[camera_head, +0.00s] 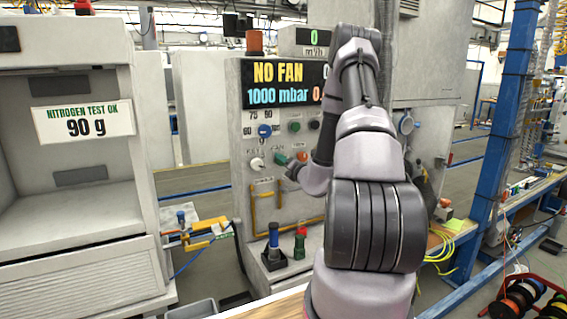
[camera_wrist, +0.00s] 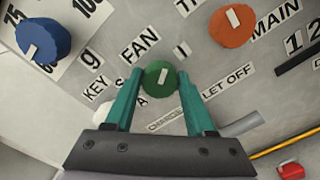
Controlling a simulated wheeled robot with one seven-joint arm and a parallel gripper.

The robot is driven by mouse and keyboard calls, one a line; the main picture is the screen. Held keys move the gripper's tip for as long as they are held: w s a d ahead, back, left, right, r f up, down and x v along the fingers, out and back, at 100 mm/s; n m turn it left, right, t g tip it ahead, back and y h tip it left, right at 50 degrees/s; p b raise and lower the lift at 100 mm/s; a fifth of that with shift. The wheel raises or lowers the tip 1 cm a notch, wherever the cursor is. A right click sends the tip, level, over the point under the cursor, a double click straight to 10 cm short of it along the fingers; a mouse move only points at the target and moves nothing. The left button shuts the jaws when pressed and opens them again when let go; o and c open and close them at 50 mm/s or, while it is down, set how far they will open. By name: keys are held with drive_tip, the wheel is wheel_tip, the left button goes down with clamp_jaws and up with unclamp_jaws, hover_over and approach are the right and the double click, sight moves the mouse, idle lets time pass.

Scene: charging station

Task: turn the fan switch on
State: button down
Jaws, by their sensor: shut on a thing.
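The fan switch (camera_wrist: 157,78) is a round green knob with a white pointer mark, next to the FAN label on the grey panel. In the wrist view the mark leans slightly right of vertical. My gripper (camera_wrist: 158,84) has a teal finger on each side of the knob and is shut on it. In the head view the switch area is small and my arm partly covers the panel. The display (camera_head: 280,84) above reads NO FAN and 1000 mbar.
Close by are a blue knob (camera_wrist: 43,39), an orange knob (camera_wrist: 232,27) and a white key knob (camera_head: 257,164). Yellow piping (camera_head: 255,215) runs lower on the panel. Blue (camera_head: 273,242) and red-green (camera_head: 299,243) fittings stand at its foot.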

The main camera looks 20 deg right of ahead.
drive_tip(key=m, duration=0.6)
drive_tip(key=shift+f, duration=0.15)
drive_tip(key=shift+m, duration=0.4)
drive_tip(key=shift+c, duration=1.3)
unclamp_jaws()
drive_tip(key=shift+s, duration=0.15)
drive_tip(key=s, duration=1)
drive_tip(key=shift+s+d, duration=0.2)
drive_tip(key=shift+s, duration=0.1)
